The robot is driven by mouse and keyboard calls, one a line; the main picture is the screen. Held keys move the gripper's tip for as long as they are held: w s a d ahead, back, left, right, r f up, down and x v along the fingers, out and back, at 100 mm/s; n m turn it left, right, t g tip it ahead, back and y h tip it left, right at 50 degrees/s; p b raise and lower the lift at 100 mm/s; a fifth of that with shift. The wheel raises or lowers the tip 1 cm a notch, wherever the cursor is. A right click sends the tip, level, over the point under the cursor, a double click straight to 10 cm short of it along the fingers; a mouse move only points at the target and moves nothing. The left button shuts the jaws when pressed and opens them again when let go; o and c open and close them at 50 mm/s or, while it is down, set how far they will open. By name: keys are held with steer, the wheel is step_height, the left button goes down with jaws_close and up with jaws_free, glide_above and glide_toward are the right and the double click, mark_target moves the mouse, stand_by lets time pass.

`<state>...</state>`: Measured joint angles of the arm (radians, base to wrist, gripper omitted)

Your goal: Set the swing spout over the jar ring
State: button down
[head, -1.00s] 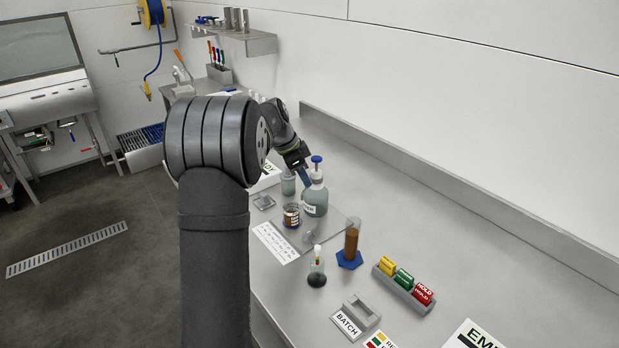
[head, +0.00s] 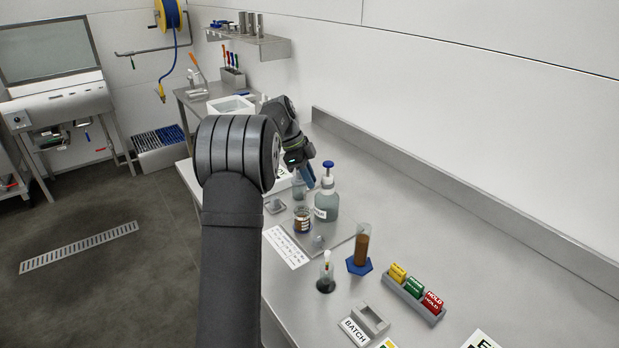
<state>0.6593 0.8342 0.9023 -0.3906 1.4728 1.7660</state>
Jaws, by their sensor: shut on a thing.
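A squat glass bottle (head: 326,206) with a white top and blue plunger cap (head: 328,166) stands on the bench tray. The swing spout is too small to make out and is probably at this bottle's top, by my gripper. My gripper (head: 309,178) is just left of the bottle's top, its blue fingers angled down. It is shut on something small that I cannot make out. A small jar (head: 302,220) with a dark banded label stands in front and left of the bottle. I cannot tell the jar ring apart from the jar and tray.
The grey tray (head: 338,236) has a printed sheet (head: 286,247) beside it. A clear vessel (head: 299,189) stands behind. A small dark-based flask (head: 326,276), a brown-filled cylinder (head: 362,246) and a rack of coloured tags (head: 415,292) stand nearer. The bench along the wall is clear.

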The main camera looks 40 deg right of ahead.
steer(key=c, duration=1.4)
jaws_free()
steer(key=shift+w, duration=0.1)
steer(key=v, duration=1.7)
steer(key=shift+r, duration=0.2)
steer(key=x, duration=1.7)
steer(key=shift+f, duration=0.25)
